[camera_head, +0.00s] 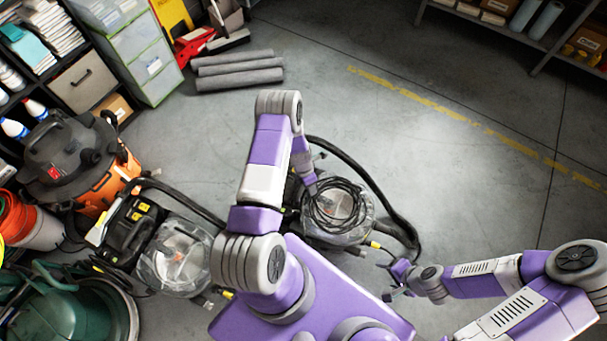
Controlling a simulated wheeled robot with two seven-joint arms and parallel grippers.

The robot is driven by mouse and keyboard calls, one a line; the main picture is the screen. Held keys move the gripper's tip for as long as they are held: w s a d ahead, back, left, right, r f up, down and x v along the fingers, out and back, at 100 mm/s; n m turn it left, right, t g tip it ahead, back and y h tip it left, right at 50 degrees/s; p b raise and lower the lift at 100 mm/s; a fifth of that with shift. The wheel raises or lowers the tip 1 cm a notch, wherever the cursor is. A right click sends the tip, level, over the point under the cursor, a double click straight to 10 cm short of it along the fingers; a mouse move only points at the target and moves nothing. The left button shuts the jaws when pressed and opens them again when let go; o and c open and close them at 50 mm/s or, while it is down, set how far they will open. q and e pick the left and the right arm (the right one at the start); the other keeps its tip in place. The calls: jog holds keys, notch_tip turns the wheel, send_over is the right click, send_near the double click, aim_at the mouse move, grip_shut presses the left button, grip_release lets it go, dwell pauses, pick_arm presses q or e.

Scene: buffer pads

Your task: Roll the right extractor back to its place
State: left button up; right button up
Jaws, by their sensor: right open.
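The right extractor (352,228) stands on the floor just in front of my body, with a clear tank, a coiled black cable on top and a black hose curving round its right side. My left arm reaches up and bends back down over it. The left gripper (311,190) is at its upper left edge, small and partly hidden, so its jaws and any contact are unclear. My right gripper (390,282) is open and empty, low and to the right of the extractor near the hose end. A second, similar extractor (172,262) stands to the left.
An orange and black shop vacuum (75,165) and a green machine (70,310) crowd the left side. Shelving (85,82) and grey rolls (238,72) are at the upper left. A rack (490,25) is at the upper right. The floor with a yellow line (440,107) is clear.

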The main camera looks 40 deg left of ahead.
pick_arm(q)
jog(key=w+a+r+n+p, duration=0.1)
jog(key=w+a+n+p, duration=0.1)
jog(key=a+n, duration=0.45)
jog(key=shift+n, duration=0.65)
jog(key=f, duration=0.2)
jog(key=d+f+b, duration=0.1)
jog(key=f, duration=0.1)
jog(key=f+b, duration=0.1)
jog(key=f, duration=0.2)
jog(key=shift+w+d+f, duration=0.1)
jog(key=shift+w+d, duration=0.25)
jog(key=shift+w, duration=0.05)
pick_arm(e)
jog(key=shift+r, duration=0.45)
pick_arm(q)
grip_shut()
